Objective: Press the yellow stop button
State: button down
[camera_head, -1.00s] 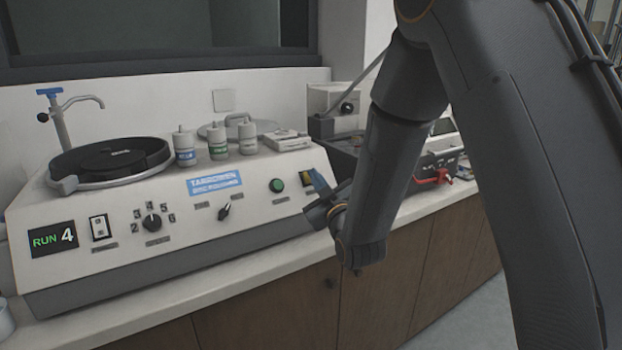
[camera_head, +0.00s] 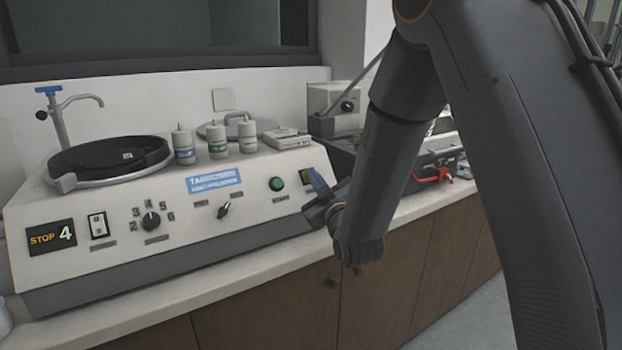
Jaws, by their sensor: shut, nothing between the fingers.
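The white machine's sloped panel (camera_head: 110,213) fills the left and middle of the view. Its display (camera_head: 52,238) at the far left reads STOP 4 in orange and white. A green button (camera_head: 277,184) sits on the right part of the panel. The yellow stop button (camera_head: 305,177) is right of it, mostly hidden by my gripper; only a small edge shows.
A black round platen (camera_head: 108,155) sits on top at the left, by a blue-topped tap (camera_head: 49,92). Several white bottles (camera_head: 217,139) stand behind the panel. A dark machine with a red handle (camera_head: 433,176) is to the right, behind my arm.

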dwell(0.4)
jog(key=shift+s+d+r, duration=0.1)
jog(key=shift+s+d, duration=0.05)
jog(key=shift+s, duration=0.1)
jog(key=shift+r, duration=0.1)
jog(key=shift+s+d+r+p, duration=0.7)
jog(key=shift+s+r, duration=0.15)
jog(key=shift+s, duration=0.15)
jog(key=shift+s+d+r+p, duration=0.7)
jog(key=shift+s+r, duration=0.15)
jog(key=shift+s, duration=0.15)
